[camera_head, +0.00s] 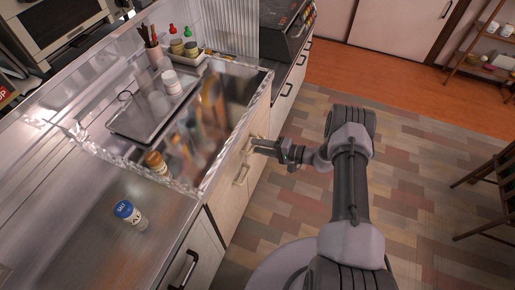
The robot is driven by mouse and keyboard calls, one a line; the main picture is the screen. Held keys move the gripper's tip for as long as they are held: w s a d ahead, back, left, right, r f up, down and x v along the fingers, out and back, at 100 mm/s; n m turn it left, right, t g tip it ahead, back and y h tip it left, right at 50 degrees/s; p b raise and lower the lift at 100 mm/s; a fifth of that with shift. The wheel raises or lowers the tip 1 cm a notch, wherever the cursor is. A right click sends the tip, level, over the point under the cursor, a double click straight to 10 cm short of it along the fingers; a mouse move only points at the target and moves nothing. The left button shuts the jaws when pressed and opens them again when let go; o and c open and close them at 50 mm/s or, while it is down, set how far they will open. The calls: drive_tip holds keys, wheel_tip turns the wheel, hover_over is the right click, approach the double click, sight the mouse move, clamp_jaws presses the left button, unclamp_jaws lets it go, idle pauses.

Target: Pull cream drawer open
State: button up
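A pale handle (241,175) shows on the cream front, and another pale handle part lies a little farther back by my fingertips. My gripper (259,145) is at the cream front, with its fingers pointing left at that farther handle part. The fingers look close to it or touching it; I cannot tell whether they close around it. The finger gap is too small to make out.
A blue-capped salt shaker (130,214) stands on the steel counter. A dark-handled drawer (197,255) is nearer. The patterned floor on the right is open, with a wooden chair (490,190) at the far right.

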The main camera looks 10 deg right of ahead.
drive_tip(key=shift+w+a, duration=0.3)
drive_tip(key=shift+a, duration=0.1)
clamp_jaws()
idle(1.2)
